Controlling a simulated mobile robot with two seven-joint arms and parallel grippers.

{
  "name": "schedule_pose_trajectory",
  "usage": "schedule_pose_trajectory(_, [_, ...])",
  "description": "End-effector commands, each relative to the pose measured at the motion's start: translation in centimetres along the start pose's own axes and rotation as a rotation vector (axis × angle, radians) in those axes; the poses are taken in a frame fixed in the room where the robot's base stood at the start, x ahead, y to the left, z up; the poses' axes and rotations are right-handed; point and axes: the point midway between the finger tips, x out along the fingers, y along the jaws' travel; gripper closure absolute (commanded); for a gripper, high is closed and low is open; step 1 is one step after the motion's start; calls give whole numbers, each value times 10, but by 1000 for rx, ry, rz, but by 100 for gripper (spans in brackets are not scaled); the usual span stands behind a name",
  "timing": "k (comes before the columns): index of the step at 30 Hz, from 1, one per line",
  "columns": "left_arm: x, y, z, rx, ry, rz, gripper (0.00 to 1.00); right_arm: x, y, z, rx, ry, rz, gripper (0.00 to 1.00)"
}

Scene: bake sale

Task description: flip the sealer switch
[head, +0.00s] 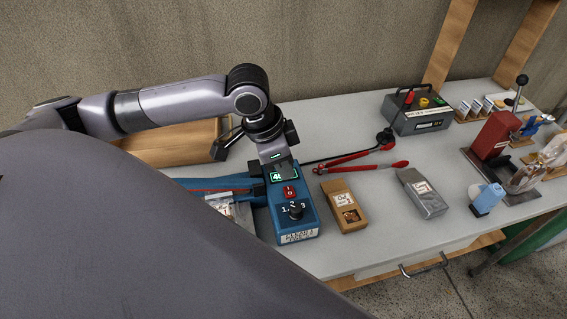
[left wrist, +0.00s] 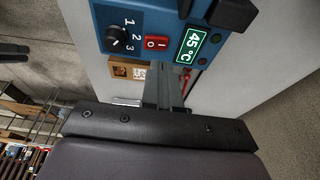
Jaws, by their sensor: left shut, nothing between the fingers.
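The sealer (head: 292,213) is a blue box on the table in the head view, with a knob, a red switch (head: 290,192) and a lit green display. The left wrist view shows the red switch (left wrist: 157,42) marked 0, between the 1-2-3 knob (left wrist: 117,38) and the display reading 45 °C (left wrist: 190,44). My left gripper (head: 279,168) is over the display end of the sealer, shut and empty. Its fingers (left wrist: 165,85) are near the switch in the left wrist view; I cannot tell whether they touch the sealer.
A brown box (head: 350,215) and a grey bag (head: 425,200) lie right of the sealer. Red-handled tongs (head: 355,162) lie behind them. A grey device (head: 418,112) stands at the back. A wooden box (head: 170,143) is behind my left arm. Bare table lies between these things.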

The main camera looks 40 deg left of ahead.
Motion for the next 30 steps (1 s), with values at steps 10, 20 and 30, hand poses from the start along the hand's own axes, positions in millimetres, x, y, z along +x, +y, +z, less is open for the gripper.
schedule_pose_trajectory(10, [-73,-14,-2,-2,3,-4,100,-2,0,-4,0,1,0,57])
schedule_pose_trajectory(20, [-102,-18,-1,0,0,-2,100,-2,0,-3,0,1,0,57])
schedule_pose_trajectory(30, [-103,-18,-1,0,1,-1,100,-2,0,-3,0,1,0,57])
